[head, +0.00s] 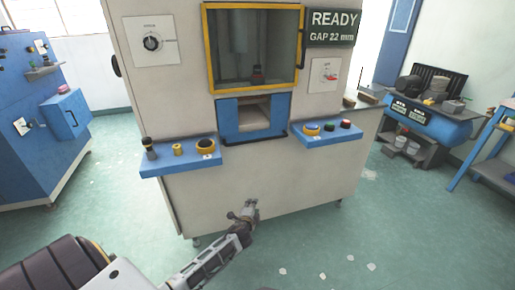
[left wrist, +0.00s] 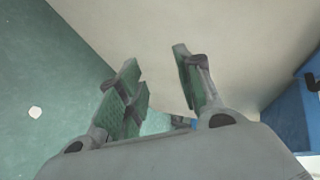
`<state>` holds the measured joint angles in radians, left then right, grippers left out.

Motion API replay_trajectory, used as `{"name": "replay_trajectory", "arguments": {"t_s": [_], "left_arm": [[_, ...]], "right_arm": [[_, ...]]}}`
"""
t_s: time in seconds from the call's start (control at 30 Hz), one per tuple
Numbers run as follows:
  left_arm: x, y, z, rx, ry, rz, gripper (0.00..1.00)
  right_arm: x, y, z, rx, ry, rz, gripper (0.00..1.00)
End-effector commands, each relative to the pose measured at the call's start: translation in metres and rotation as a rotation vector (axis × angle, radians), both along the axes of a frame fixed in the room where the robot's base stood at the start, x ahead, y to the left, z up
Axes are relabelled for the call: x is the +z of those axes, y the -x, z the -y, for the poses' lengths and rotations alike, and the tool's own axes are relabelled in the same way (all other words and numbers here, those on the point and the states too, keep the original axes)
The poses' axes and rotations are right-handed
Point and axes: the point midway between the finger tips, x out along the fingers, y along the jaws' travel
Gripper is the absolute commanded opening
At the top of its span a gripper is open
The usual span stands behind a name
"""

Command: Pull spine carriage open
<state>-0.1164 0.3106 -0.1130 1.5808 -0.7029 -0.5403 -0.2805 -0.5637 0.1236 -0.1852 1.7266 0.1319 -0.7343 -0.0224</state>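The beige machine (head: 265,180) stands in the middle of the head view. Below its yellow-framed window (head: 253,50) is a blue-framed bay (head: 228,120) with a dark handle bar (head: 258,138) along its lower front. I cannot tell for sure which part is the spine carriage. My left gripper (head: 244,211) is low in front of the machine's beige lower panel, below the bay and apart from the handle. In the left wrist view my left gripper (left wrist: 160,85) has its fingers spread with nothing between them. My right gripper is not in view.
Blue control shelves with knobs and buttons jut out at left (head: 180,160) and right (head: 320,133) of the bay. A sign (head: 332,27) reads "READY GAP 22 mm". The green floor (head: 340,240) in front is mostly clear.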

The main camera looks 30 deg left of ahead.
Motion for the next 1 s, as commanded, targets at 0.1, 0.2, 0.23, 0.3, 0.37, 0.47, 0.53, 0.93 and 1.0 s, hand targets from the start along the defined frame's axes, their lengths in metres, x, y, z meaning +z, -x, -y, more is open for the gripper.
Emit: {"name": "replay_trajectory", "arguments": {"t_s": [0.1,0.2,0.23,0.3,0.37,0.47,0.53,0.93,1.0], "left_arm": [[0.031,-0.015,-0.003,-0.007,-0.070,0.067,0.35],[0.060,-0.024,-0.005,-0.008,-0.129,0.121,0.35],[0.069,-0.026,-0.005,-0.008,-0.146,0.137,0.35],[0.090,-0.030,-0.006,-0.005,-0.186,0.176,0.35],[0.109,-0.032,-0.007,-0.002,-0.222,0.209,0.35],[0.138,-0.034,-0.007,0.006,-0.278,0.262,0.35],[0.159,-0.033,-0.007,0.013,-0.316,0.302,0.35],[0.234,-0.020,-0.005,0.055,-0.449,0.435,0.35],[0.237,-0.019,-0.005,0.057,-0.453,0.439,0.35]], "right_arm": [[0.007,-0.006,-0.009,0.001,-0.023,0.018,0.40],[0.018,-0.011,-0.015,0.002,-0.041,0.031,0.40],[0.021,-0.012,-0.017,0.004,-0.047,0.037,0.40],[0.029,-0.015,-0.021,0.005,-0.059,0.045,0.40],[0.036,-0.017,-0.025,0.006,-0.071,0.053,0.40],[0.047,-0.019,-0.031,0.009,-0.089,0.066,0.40],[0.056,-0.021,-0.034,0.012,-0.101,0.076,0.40],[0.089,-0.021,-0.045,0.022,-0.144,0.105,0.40],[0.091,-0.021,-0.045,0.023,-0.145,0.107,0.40]]}}
